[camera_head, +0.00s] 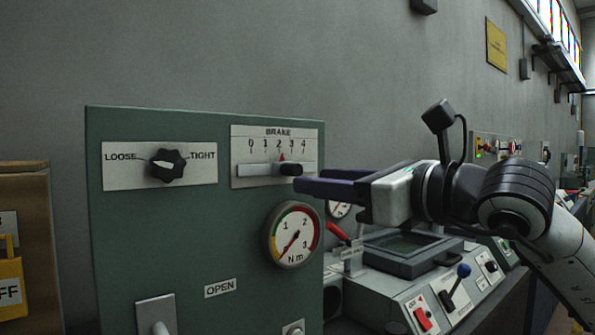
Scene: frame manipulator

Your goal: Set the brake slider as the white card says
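The brake slider's black knob (291,169) sits in a slot on the pale BRAKE plate (241,148), marked 0 to 4. A red pointer (282,157) stands at about 2. The knob sticks out from the plate and appears slightly right of the pointer. No separate white card with a setting can be made out. My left gripper is not in view.
The green panel (150,225) also carries a LOOSE–TIGHT knob (168,166), an N m gauge (292,235) and an OPEN label (220,288). A grey console (410,290) with a blue-topped lever (455,285) stands behind and below my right arm. A brown cabinet (35,190) is at left.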

